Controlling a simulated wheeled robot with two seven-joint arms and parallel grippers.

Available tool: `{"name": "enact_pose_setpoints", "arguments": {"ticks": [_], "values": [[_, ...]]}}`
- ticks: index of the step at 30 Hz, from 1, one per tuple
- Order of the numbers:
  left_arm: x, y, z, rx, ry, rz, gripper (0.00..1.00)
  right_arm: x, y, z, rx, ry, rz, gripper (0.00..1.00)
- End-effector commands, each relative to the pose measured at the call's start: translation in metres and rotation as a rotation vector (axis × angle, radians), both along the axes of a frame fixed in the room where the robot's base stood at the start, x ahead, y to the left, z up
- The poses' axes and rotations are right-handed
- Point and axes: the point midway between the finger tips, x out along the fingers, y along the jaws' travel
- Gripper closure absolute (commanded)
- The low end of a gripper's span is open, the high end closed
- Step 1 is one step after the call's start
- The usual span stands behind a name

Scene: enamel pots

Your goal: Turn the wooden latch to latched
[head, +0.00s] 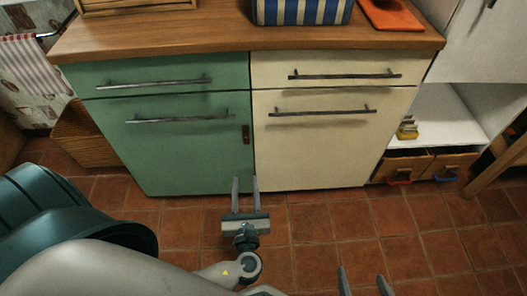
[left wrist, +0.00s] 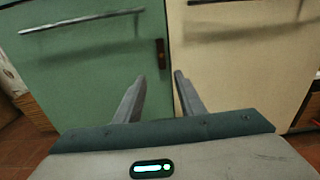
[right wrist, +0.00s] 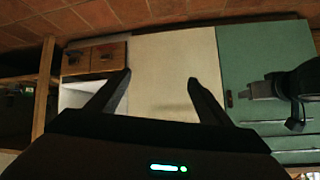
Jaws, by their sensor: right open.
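The wooden latch (head: 246,134) is a small dark brown upright bar on the green cabinet door (head: 185,150), close to its right edge beside the cream door (head: 315,145). The latch also shows in the left wrist view (left wrist: 161,54), upright and untouched. My left gripper (head: 244,181) is open and empty, in front of the cabinet and lower than the latch; its fingers point towards the doors in the left wrist view (left wrist: 158,75). My right gripper (head: 366,275) is open and empty at the bottom of the head view, further from the cabinet. In the right wrist view the latch (right wrist: 229,98) shows beside my left gripper.
Metal bar handles (head: 322,112) cross the doors and drawers above the latch. The wooden countertop (head: 205,35) holds a blue-striped box (head: 302,10) and an orange item (head: 390,15). A white open shelf (head: 440,120) stands at right. The tiled floor (head: 330,220) before the cabinet is clear.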

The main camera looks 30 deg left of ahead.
Motion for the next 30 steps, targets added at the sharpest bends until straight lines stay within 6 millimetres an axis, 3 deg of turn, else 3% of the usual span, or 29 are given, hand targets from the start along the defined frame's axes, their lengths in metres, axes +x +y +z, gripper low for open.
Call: {"name": "enact_pose_setpoints", "arguments": {"ticks": [5,17,23,30], "values": [[-0.001,-0.001,0.009,0.047,-0.015,0.002,0.64,-0.001,0.001,0.006,0.007,-0.009,0.002,0.27],[0.002,0.001,0.008,0.044,-0.014,0.001,0.64,-0.001,0.001,0.006,0.006,-0.011,0.001,0.27],[0.015,0.009,0.008,0.044,-0.015,0.001,0.64,0.002,0.002,0.008,0.01,-0.028,0.001,0.27],[0.046,0.028,0.008,0.045,-0.016,0.002,0.64,0.007,0.004,0.013,0.019,-0.072,0.001,0.27]]}}
